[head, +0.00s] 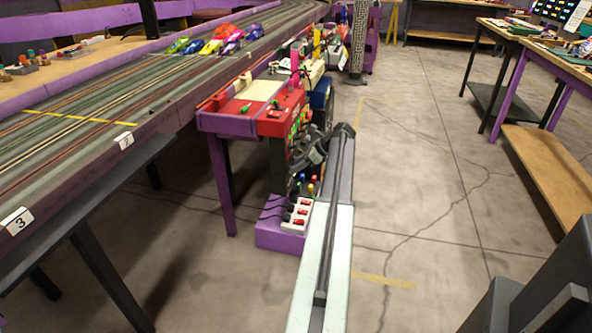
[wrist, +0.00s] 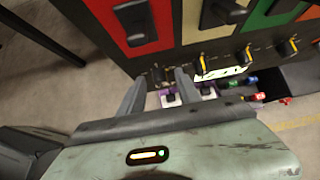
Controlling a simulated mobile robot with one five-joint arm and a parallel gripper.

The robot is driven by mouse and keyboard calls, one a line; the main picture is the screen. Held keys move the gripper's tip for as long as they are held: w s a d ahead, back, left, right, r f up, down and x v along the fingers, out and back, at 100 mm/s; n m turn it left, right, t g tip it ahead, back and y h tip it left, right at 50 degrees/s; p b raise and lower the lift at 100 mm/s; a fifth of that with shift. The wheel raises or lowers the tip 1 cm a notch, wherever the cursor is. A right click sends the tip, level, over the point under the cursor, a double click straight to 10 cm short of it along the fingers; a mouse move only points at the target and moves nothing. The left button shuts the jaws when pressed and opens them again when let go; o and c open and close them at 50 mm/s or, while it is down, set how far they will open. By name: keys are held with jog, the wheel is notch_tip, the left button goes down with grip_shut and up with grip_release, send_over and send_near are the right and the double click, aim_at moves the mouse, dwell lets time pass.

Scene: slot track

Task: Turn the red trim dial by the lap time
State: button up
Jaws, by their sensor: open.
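My gripper (wrist: 160,78) is open in the wrist view, its two grey fingers pointing up at a dark panel. A small dark knob (wrist: 157,73) sits between or just beyond the fingertips, below a red panel section (wrist: 115,25); I cannot tell contact. Several similar knobs with yellow marks run right, below white, green and orange sections. A pale lit strip (wrist: 222,73), perhaps the lap time display, lies right of the fingers. I cannot tell for sure which knob is the red trim dial. In the head view my arm hides most of the panel front below the red console top (head: 285,107).
A purple box with red switches (head: 300,212) stands low beside my arm. The slot track (head: 100,110) with several toy cars runs along the left. Workbenches (head: 555,50) stand at the right. The floor (head: 430,180) between is clear.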

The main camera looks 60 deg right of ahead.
grip_shut()
jog(key=shift+a, duration=0.15)
jog(key=n+t+h+b, duration=0.2)
jog(key=h+b, duration=0.1)
jog(key=b, duration=0.2)
jog(key=a+f+n+t+h+b, duration=0.1)
jog(key=n+t+h+b, duration=0.1)
jog(key=b, duration=0.3)
jog(key=f+n+t+h+b, duration=0.1)
jog(key=n+t+h+b, duration=0.1)
jog(key=h+b, duration=0.3)
jog(key=shift+s+a+n+b, duration=0.35)
jog(key=shift+n+b, duration=0.25)
jog(key=shift+n, duration=0.3)
jog(key=shift+w+r+t, duration=0.1)
jog(key=shift+r+t, duration=0.1)
jog(key=shift+t, duration=0.1)
